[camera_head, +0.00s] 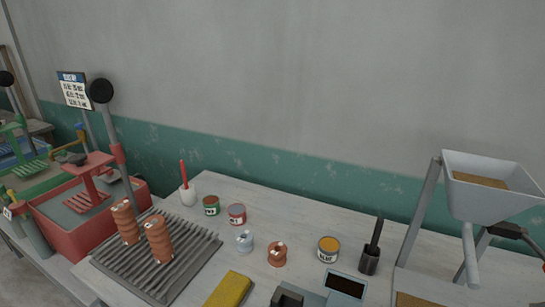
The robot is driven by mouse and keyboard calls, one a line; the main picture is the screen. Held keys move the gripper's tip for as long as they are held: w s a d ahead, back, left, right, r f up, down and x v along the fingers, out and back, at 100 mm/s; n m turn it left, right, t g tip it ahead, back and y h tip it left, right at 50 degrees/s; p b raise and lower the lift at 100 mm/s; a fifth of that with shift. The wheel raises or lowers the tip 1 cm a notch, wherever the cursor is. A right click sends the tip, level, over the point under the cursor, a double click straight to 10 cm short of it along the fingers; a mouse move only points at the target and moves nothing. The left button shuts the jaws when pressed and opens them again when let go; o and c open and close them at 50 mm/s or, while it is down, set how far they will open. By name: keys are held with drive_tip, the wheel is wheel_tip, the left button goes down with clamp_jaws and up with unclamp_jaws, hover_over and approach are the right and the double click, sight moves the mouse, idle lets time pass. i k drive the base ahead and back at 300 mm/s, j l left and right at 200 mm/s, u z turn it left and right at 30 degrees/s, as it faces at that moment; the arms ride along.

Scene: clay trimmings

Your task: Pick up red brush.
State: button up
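The red brush (183,171) shows as a thin red handle. It stands nearly upright, leaning slightly left, in a small white cup (188,196) near the back left of the white table. Its lower end is hidden inside the cup. I cannot make out my gripper in the head view, so its place and state are not shown.
Left of the cup stand a red press (75,230) and a ribbed grey rack (150,270) with orange coils. Several small cans, a dark-handled tool in a dark holder (370,262), a yellow block (229,289) and a hopper (485,190) share the table (310,226).

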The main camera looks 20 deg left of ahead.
sight(182, 162)
drive_tip(key=j+u, duration=0.45)
drive_tip(key=j, duration=0.15)
drive_tip(key=i+j+u, duration=0.1)
drive_tip(key=j+u, duration=0.4)
drive_tip(key=i+j, duration=0.1)
drive_tip(key=j, duration=0.85)
drive_tip(key=i+u, duration=0.05)
